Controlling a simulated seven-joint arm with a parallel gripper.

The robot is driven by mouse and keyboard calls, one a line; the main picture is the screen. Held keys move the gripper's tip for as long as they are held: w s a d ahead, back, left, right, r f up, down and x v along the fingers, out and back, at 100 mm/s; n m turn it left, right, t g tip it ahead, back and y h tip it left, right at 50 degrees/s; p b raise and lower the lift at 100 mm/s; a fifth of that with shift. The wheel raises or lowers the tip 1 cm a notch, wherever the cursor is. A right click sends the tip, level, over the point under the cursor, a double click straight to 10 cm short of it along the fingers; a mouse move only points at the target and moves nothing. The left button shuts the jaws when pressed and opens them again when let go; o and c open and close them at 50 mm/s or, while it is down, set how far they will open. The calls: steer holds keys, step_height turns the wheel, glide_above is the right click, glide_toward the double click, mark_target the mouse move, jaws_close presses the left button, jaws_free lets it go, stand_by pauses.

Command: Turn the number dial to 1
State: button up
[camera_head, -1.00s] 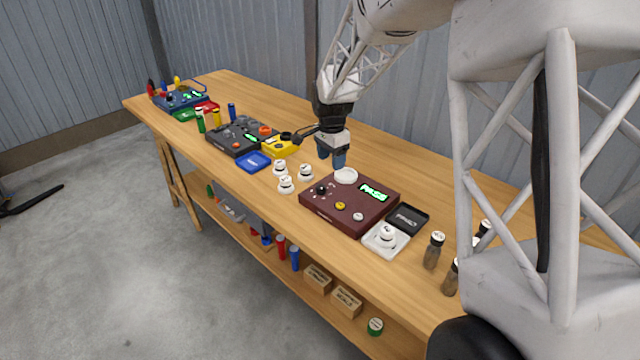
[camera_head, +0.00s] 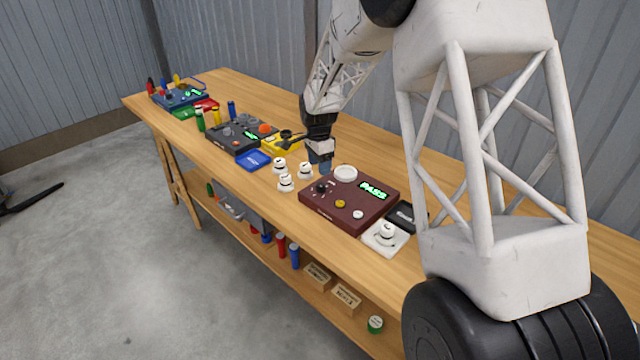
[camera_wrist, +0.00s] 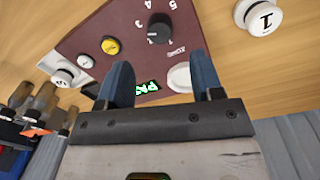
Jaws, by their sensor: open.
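The number dial is a black knob (camera_head: 321,188) on the left part of a dark red box (camera_head: 340,211) with a lit green PASS display (camera_head: 373,190). In the wrist view the black knob (camera_wrist: 159,28) shows with white numerals around it; 3, 4 and 5 are legible, and I cannot tell which one it points at. My gripper (camera_head: 322,166) is open and empty, above the far left edge of the box. In the wrist view its blue fingers (camera_wrist: 163,85) stand apart over the box, with the knob beyond their tips, not touched.
White numbered canisters (camera_head: 286,184) stand left of the box. A white tray (camera_head: 385,238) with a canister and a black tray sit to the right. A grey device (camera_head: 233,140) stands further left.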

mark_target(320, 184)
steer(key=shift+s+d+f, duration=0.1)
steer(key=shift+s+f, duration=0.05)
steer(key=shift+f, duration=3.65)
steer(key=shift+c, duration=0.2)
steer(key=c, duration=0.9)
